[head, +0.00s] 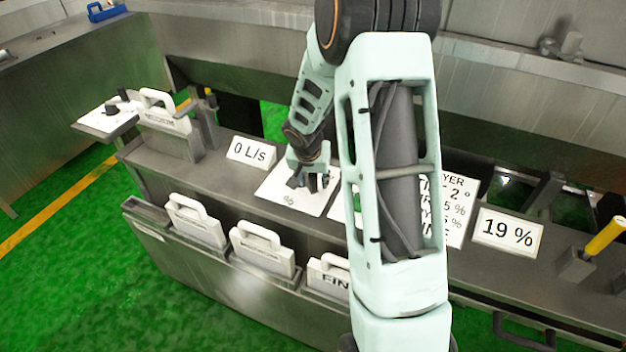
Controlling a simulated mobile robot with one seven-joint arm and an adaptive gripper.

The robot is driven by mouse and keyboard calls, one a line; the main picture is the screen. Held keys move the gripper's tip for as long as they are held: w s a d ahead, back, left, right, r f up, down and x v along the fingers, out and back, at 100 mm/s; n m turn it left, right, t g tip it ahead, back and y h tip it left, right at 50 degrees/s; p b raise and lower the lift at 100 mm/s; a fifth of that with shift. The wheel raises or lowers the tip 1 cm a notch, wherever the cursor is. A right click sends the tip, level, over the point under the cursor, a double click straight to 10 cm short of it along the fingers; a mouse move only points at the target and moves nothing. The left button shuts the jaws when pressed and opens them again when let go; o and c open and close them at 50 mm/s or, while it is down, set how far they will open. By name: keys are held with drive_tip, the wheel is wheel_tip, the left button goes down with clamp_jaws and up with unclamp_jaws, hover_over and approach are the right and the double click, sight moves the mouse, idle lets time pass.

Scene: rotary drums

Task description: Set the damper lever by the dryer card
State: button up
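A dryer card (457,210) stands right of centre; my arm covers its left part, leaving "YER", "2 °" and "5 %" readable. A yellow-handled lever (605,236) rises tilted from a dark block at the far right, beside a "19 %" sign. A second lever with a yellow tip (184,105) stands at the back left. I cannot tell from labels which lever is the damper. My gripper (312,183) is low over a white plate (283,197) left of centre, far from the right lever. Its fingers are small and dark, so their opening is unclear.
A "0 L/s" sign (251,152) stands left of my gripper. Several white handled plates, including one lettered "FIN" (333,281), sit in a front rack (165,240). A white panel with a dark knob (106,115) is at the left. My arm blocks the console's middle.

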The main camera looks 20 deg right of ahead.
drive_tip(key=shift+c, duration=0.7)
clamp_jaws()
drive_tip(key=shift+f+b, duration=0.1)
drive_tip(key=shift+b, duration=0.25)
